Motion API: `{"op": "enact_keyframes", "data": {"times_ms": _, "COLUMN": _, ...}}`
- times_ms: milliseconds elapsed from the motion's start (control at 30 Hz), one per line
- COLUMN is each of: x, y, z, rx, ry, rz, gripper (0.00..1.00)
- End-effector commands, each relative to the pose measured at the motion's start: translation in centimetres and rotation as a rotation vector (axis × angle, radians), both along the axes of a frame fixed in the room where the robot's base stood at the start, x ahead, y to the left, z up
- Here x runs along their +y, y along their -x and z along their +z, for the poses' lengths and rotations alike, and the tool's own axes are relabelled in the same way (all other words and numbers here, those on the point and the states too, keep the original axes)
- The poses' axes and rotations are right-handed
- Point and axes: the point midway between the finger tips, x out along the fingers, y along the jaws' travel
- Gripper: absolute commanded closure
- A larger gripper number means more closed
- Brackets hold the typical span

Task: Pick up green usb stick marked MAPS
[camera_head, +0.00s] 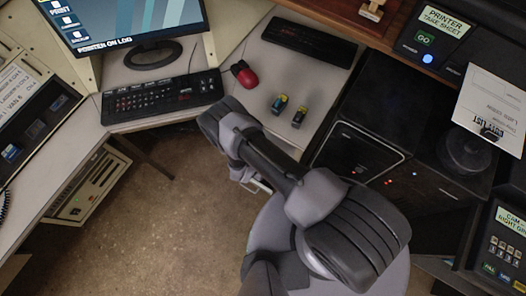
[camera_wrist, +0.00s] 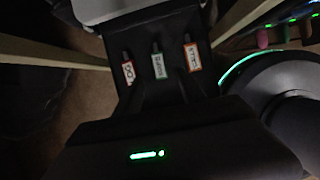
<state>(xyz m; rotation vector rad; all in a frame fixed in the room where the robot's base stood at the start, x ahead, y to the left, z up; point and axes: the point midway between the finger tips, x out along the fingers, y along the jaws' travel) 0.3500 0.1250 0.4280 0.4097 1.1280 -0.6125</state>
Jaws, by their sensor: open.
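In the wrist view, three small sticks with white labels stand in a row against a dark surface. The middle one is the green-edged USB stick (camera_wrist: 158,67); its label is small and upside down and seems to read MAPS. My gripper (camera_head: 260,187) is low in front of the desk in the head view, mostly hidden by my arm. It is open, and nothing shows held in it. The green stick cannot be made out in the head view.
The desk carries a keyboard (camera_head: 163,98), a red mouse (camera_head: 243,74), two small dark items (camera_head: 280,104) and a black keyboard (camera_head: 307,42). A dark cabinet (camera_head: 359,148) stands to the right of my arm. Open floor lies at the left.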

Motion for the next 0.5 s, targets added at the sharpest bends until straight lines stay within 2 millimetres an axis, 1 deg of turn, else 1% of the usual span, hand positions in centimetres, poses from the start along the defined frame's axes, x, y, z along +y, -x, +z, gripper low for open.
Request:
{"op": "enact_keyframes", "data": {"times_ms": 33, "x": -0.3, "y": -0.1, "z": -1.7, "rx": 0.000, "ry": 0.000, "rz": -0.002, "gripper": 0.53}}
{"op": "enact_keyframes", "data": {"times_ms": 133, "x": -0.7, "y": -0.7, "z": -3.6, "rx": 0.000, "ry": 0.000, "rz": -0.002, "gripper": 0.53}}
{"op": "enact_keyframes", "data": {"times_ms": 200, "x": -0.9, "y": -0.9, "z": -3.9, "rx": 0.000, "ry": -0.001, "rz": -0.002, "gripper": 0.53}}
{"op": "enact_keyframes", "data": {"times_ms": 367, "x": -0.9, "y": -0.9, "z": -3.5, "rx": 0.000, "ry": 0.000, "rz": -0.001, "gripper": 0.53}}
{"op": "enact_keyframes", "data": {"times_ms": 500, "x": -0.9, "y": -0.9, "z": -3.5, "rx": 0.000, "ry": 0.000, "rz": -0.001, "gripper": 0.80}}
